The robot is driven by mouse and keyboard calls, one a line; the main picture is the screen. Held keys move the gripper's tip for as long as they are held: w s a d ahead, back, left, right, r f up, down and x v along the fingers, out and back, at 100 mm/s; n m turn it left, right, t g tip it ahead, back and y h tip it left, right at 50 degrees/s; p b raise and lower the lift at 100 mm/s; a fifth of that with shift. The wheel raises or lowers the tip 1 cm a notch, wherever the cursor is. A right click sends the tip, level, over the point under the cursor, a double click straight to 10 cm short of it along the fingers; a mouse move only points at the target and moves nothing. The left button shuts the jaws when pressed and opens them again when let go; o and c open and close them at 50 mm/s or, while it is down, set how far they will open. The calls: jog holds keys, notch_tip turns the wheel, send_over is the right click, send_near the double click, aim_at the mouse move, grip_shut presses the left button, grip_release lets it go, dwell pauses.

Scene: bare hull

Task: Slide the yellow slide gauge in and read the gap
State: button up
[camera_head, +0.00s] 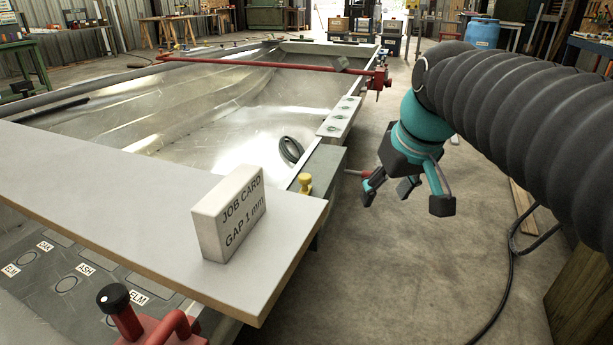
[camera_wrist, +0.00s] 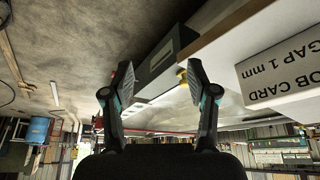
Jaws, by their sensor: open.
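The yellow slide gauge (camera_head: 304,183) shows as a small yellow knob at the board's far right edge, by a grey box-like block (camera_head: 326,165) on the hull's side. In the wrist view the yellow piece (camera_wrist: 182,77) sits just left of the right finger, partly hidden by it. I cannot make out any gap or scale. My gripper (camera_head: 408,190) is open and empty, over the floor to the right of the gauge and apart from it. Both fingers (camera_wrist: 160,90) show spread in the wrist view. A white job card block (camera_head: 228,213) reading "GAP 1 mm" stands on the board.
A pale board (camera_head: 120,195) lies across the open metal hull (camera_head: 190,105). A red bar clamp (camera_head: 270,66) spans the hull farther back.

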jog(key=w+a+r+n+y+b, duration=0.1)
jog(key=w+a, duration=0.1)
jog(key=w, duration=0.3)
jog(key=w+a+r+n+b, duration=0.1)
jog(key=w+a+n, duration=0.15)
jog(key=w, duration=0.25)
jog(key=n+g+b, duration=0.1)
jog(key=n+g, duration=0.1)
send_near(305, 176)
jog(key=shift+y, duration=0.4)
jog(key=b+x, duration=0.1)
jog(key=x, duration=0.2)
jog(key=b+x, duration=0.1)
jog(key=x, duration=0.2)
jog(key=b+x, duration=0.1)
jog(key=x, duration=0.2)
jog(key=shift+d+f, duration=0.15)
jog(key=shift+d, duration=0.15)
grip_shut()
